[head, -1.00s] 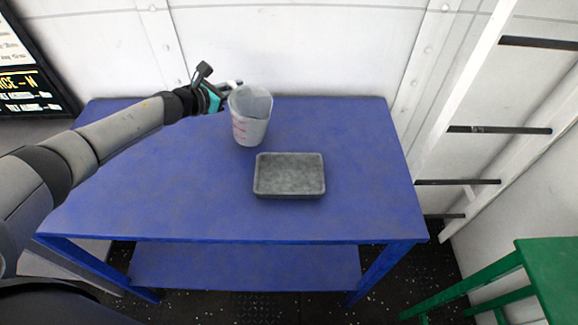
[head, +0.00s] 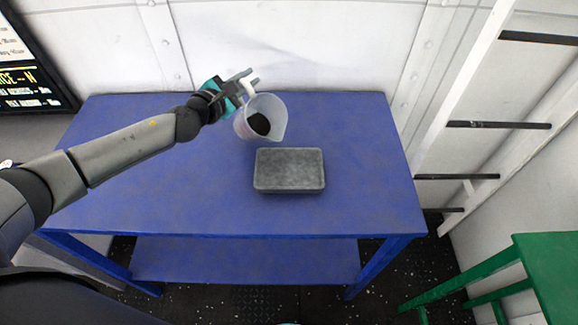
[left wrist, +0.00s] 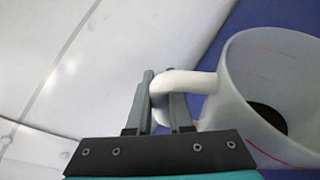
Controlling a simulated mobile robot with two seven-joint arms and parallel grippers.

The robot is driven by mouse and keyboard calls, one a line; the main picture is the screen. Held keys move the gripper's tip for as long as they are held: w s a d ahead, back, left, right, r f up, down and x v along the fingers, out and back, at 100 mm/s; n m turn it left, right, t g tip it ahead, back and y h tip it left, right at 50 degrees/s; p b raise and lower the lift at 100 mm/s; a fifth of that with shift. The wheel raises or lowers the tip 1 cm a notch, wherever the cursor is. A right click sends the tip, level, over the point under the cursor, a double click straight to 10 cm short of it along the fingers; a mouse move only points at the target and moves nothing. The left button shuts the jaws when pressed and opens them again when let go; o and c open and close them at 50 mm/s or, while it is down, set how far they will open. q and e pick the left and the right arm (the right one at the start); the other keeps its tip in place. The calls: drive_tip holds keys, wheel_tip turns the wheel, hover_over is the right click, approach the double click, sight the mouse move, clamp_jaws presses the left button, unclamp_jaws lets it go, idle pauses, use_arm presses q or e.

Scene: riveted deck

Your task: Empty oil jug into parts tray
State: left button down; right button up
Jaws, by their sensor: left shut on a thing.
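The oil jug (head: 262,120) is a translucent white measuring jug with red marks and dark oil inside. It is tilted, its spout toward the lower right, above the blue table and just behind the parts tray. My left gripper (head: 243,84) is shut on the jug's handle; in the left wrist view the fingers (left wrist: 163,110) clasp the white handle (left wrist: 190,82), and the jug (left wrist: 262,95) shows dark oil at its bottom. The parts tray (head: 290,171) is a grey shallow rectangle on the table, and no oil shows in it. My right gripper is out of view.
The blue table (head: 150,190) has wide free room left and right of the tray. A white wall stands behind it. A white ladder-like frame (head: 455,110) is at the right, and a green stand (head: 550,265) is at the lower right.

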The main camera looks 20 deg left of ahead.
sight(261, 100)
use_arm(q)
drive_tip(key=shift+s+d+r+m+t+b, duration=0.3)
drive_tip(key=shift+d+m+b, duration=0.1)
drive_tip(key=shift+m, duration=0.1)
drive_tip(key=shift+s+d, duration=0.1)
drive_tip(key=shift+s+d+r+m+t+b, duration=0.15)
drive_tip(key=shift+s+d+m+t+b, duration=0.15)
drive_tip(key=shift+d+m+b, duration=0.25)
drive_tip(key=shift+s+d+r+m+t+b, duration=0.1)
drive_tip(key=shift+s+d+m+t+b, duration=0.2)
drive_tip(key=shift+m+b, duration=0.45)
idle(0.4)
drive_tip(key=shift+s+d+r+m+t+b, duration=0.4)
drive_tip(key=shift+s+d+r+m+b, duration=0.15)
drive_tip(key=shift+d+r+m, duration=0.2)
idle(0.6)
drive_tip(key=shift+s+d+r+m+t+p, duration=0.15)
drive_tip(key=shift+s+d+r+m+p, duration=0.2)
drive_tip(key=shift+d, duration=0.25)
drive_tip(key=shift+s+d+r+m+t+p, duration=0.1)
drive_tip(key=shift+s+d+r+m+p, duration=0.1)
drive_tip(key=shift+s+d+m+p, duration=0.35)
drive_tip(key=shift+s+d+r+m+t+p, duration=0.15)
drive_tip(key=shift+s+d+r+m+p, duration=0.15)
drive_tip(key=shift+d, duration=0.4)
idle(1.0)
